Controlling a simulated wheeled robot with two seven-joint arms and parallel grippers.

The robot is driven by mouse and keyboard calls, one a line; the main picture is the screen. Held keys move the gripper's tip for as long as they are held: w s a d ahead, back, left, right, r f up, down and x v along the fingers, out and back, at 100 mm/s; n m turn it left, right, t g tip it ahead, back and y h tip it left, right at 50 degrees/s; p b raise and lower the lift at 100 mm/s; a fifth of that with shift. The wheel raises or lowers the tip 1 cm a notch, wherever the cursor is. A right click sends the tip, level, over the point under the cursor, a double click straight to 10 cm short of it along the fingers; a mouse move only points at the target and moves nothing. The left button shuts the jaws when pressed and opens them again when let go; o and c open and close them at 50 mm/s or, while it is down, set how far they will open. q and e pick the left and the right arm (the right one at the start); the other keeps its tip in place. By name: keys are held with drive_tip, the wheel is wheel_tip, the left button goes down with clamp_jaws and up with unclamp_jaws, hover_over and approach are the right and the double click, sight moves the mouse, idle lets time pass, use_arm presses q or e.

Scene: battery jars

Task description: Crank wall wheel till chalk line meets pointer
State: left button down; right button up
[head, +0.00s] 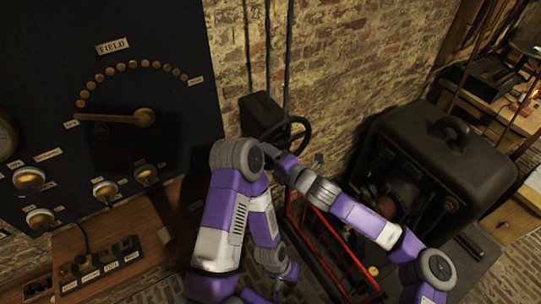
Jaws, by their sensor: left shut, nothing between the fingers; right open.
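The dark wall wheel (307,128) sticks out from a black box (262,115) on the brick wall, at the upper middle of the head view. I cannot make out a chalk line or a pointer on it. My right gripper (272,153) is at the wheel's lower left side, partly hidden behind my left arm's elbow. It is open, and I cannot tell whether its fingers touch the wheel or stand around any handle. My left gripper (284,283) hangs low near the floor, well below the wheel. It is shut and empty.
A black panel (120,50) with a brass lever (143,118) and knobs stands left, above a wooden desk (140,220). A big dark machine (440,150) stands right. A red rack (312,228) lies below my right arm. A workbench (510,115) is at the far right.

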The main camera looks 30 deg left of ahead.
drive_tip(key=v, duration=0.7)
drive_tip(key=shift+d, duration=0.25)
